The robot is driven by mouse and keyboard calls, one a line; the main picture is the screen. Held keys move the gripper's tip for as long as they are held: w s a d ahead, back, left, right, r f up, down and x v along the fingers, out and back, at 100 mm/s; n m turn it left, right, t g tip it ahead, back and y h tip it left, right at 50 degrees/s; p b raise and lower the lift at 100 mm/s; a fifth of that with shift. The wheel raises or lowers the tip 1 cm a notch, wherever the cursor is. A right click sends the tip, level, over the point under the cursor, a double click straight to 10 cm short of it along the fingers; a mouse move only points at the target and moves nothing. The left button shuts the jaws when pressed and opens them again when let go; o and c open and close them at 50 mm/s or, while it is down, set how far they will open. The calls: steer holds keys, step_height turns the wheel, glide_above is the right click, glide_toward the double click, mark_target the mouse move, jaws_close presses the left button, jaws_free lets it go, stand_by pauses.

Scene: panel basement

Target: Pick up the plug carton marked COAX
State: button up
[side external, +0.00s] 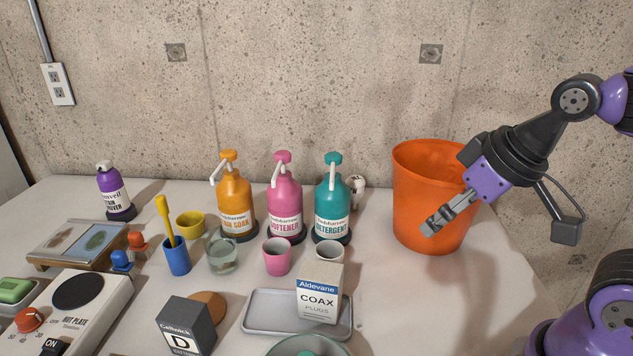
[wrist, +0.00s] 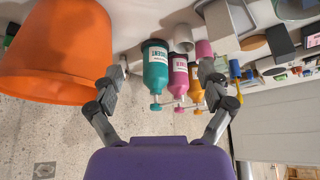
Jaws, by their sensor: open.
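The orange bucket (side external: 425,225) stands beside my gripper. Teal (side external: 332,205), pink (side external: 285,205) and orange (side external: 235,200) pump bottles stand behind the carton. A pink cup (side external: 278,258), grey tray (side external: 262,318) and dark D box (side external: 187,326) are nearby. The table right of the carton is clear.

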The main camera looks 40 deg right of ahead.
steer(key=n+g+y, duration=0.2)
steer(key=n+y, duration=0.1)
steer(key=n, duration=0.4)
glide_toward(323, 272)
steer(key=x, duration=0.5)
steer(key=shift+w+a, duration=0.25)
steer(key=shift+a, duration=0.05)
steer(key=x, duration=0.6)
steer(key=shift+s+d+f, duration=0.1)
steer(key=shift+s+d, duration=0.1)
steer(key=shift+d, duration=0.15)
steer(key=shift+c, duration=0.4)
steer(key=c, duration=1.2)
